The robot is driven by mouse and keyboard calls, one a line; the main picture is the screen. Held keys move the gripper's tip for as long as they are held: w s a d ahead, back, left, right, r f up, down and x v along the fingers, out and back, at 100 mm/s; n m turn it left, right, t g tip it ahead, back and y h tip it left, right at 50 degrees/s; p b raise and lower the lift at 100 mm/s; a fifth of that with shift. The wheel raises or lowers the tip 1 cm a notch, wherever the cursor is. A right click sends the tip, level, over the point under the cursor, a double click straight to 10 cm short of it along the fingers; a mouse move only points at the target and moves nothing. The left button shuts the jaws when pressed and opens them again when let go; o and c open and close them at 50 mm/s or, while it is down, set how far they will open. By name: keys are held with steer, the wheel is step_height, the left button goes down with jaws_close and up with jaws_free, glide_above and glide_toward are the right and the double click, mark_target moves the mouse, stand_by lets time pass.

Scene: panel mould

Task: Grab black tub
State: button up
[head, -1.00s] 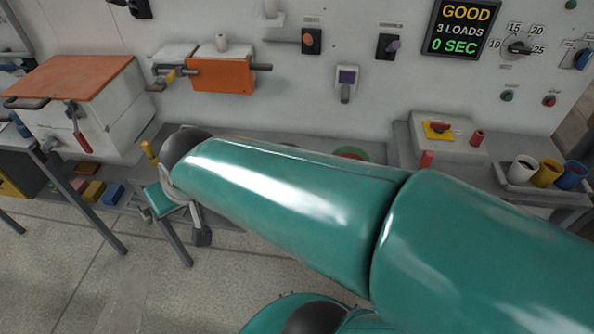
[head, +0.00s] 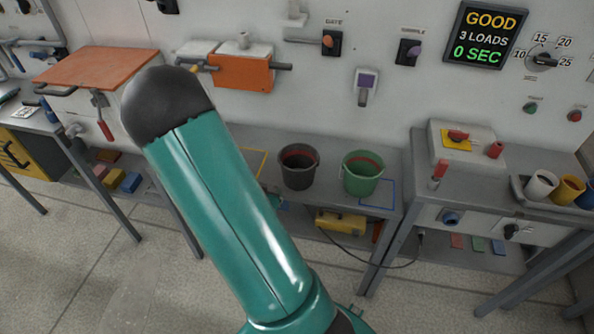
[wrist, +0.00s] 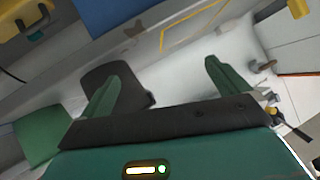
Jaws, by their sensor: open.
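The black tub (head: 299,167) stands upright on the grey bench in the head view, just right of my raised arm, with a reddish band inside its rim. A green tub (head: 361,173) stands to its right. In the wrist view my gripper (wrist: 162,70) is open, with nothing between its two green fingers. The black tub (wrist: 138,98) shows as a dark shape behind the left finger, which overlaps it. I cannot tell the distance between them. The green tub (wrist: 40,138) lies further left there. My gripper is hidden behind my arm in the head view.
A yellow outline and a blue outline mark the grey bench (head: 333,208). A yellow box (head: 340,223) sits on the shelf below. To the right, a side bench carries a switch box (head: 462,150) and several cups. A wall panel with switches stands behind.

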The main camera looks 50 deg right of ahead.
steer(key=s+d+f+h, duration=0.1)
steer(key=s+d, duration=0.1)
steer(key=s+d+f+h, duration=0.1)
steer(key=s+d, duration=0.1)
steer(key=s, duration=0.1)
steer(key=s+d+f+t+h, duration=0.1)
steer(key=s+d, duration=0.1)
steer(key=s, duration=0.1)
steer(key=shift+s+f, duration=0.1)
steer(key=shift+f, duration=0.1)
steer(key=n+t, duration=0.4)
glide_toward(302, 182)
steer(key=x, duration=0.8)
steer(key=shift+w+d, duration=0.25)
steer(key=shift+f+x, duration=0.1)
steer(key=shift+x, duration=1.2)
steer(key=shift+f+x, duration=0.15)
steer(key=shift+x, duration=1.2)
steer(key=shift+w+a, duration=0.1)
steer(key=c, duration=0.7)
